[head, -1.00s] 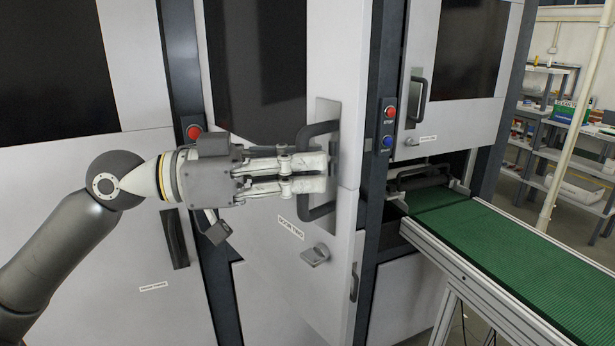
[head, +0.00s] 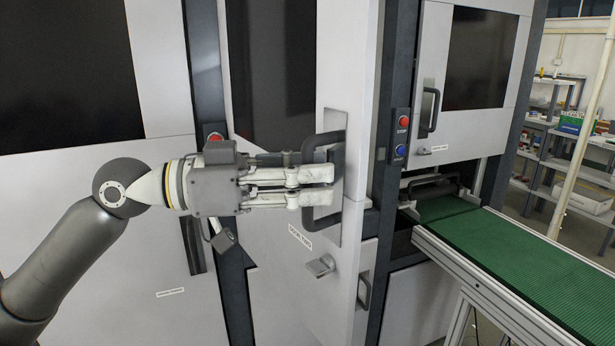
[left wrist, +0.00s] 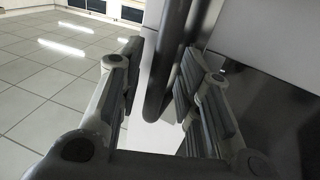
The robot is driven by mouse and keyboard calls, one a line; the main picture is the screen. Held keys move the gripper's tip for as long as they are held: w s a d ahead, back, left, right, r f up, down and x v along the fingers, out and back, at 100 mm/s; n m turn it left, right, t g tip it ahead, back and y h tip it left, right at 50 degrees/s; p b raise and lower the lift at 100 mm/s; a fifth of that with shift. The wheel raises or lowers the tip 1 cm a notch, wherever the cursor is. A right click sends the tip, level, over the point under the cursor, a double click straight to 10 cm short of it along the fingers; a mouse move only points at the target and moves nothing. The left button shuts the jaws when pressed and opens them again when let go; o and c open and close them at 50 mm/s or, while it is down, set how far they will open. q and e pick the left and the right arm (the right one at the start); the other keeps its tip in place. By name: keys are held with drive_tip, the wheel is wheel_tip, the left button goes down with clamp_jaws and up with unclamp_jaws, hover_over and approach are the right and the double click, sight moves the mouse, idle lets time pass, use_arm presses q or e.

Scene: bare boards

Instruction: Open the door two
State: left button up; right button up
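Door two (head: 348,275) is a light grey cabinet door with a dark window, a tilted label and a dark bar handle (head: 309,150). It stands ajar, its right edge swung out from the dark frame post. My left gripper (head: 332,187) reaches in from the left at the handle. In the left wrist view, the handle bar (left wrist: 168,65) runs between the two fingers of my left gripper (left wrist: 158,98). The fingers are apart, with a gap on the bar's left; contact on its right is unclear. My right gripper is out of view.
A post to the right carries a red stop button (head: 404,120) and a blue button (head: 401,150). A green conveyor (head: 520,255) extends to the lower right. Another cabinet door (head: 60,220) is at the left. Shelves (head: 570,165) stand far right. The wrist view shows open tiled floor (left wrist: 50,75).

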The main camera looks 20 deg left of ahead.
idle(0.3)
use_arm(q)
drive_tip(key=v, duration=1.2)
drive_tip(key=shift+a, duration=0.1)
idle(0.5)
